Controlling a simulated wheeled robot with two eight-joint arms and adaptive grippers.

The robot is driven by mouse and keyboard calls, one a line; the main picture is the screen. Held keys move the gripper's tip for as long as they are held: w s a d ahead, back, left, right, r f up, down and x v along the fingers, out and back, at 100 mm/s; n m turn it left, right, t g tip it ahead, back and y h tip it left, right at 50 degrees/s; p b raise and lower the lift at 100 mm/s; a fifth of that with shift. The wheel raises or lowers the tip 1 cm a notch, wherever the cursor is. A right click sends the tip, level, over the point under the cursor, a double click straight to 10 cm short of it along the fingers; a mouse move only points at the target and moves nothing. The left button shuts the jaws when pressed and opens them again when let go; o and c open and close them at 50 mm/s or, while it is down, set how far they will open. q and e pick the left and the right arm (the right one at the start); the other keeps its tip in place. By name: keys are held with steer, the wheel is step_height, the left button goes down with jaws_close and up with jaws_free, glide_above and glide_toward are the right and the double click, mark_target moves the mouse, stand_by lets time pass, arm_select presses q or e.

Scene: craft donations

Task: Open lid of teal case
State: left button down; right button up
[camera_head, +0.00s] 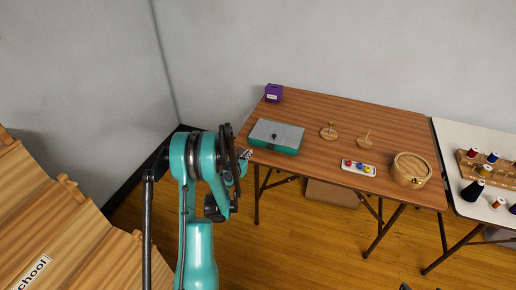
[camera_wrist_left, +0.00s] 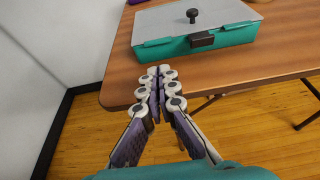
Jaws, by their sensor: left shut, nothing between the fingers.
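The teal case (camera_head: 276,148) lies on the wooden table near its left edge, with a flat grey lid (camera_head: 277,132) that is closed. In the left wrist view the case (camera_wrist_left: 172,50) shows a dark front latch (camera_wrist_left: 202,40) and a black knob (camera_wrist_left: 193,15) on the lid (camera_wrist_left: 170,17). My left gripper (camera_head: 245,154) is just left of the case at the table's edge. In the left wrist view the gripper (camera_wrist_left: 158,75) is shut and empty, in front of the case and apart from it. My right gripper is not in view.
On the wooden table (camera_head: 340,112) stand a purple box (camera_head: 273,93), two round wooden stands (camera_head: 328,133), a white tray (camera_head: 358,168) with coloured pieces and a round wooden box (camera_head: 411,170). A white table (camera_head: 460,135) with thread spools is at right. A wooden structure (camera_head: 50,230) is at lower left.

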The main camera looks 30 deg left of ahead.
mark_target(258, 143)
arm_select(q)
steer(key=b+x, duration=0.2)
steer(key=x, duration=0.7)
steer(key=shift+f+b, duration=0.1)
steer(key=shift+b, duration=0.3)
steer(key=shift+w+a, duration=0.1)
steer(key=shift+w, duration=0.3)
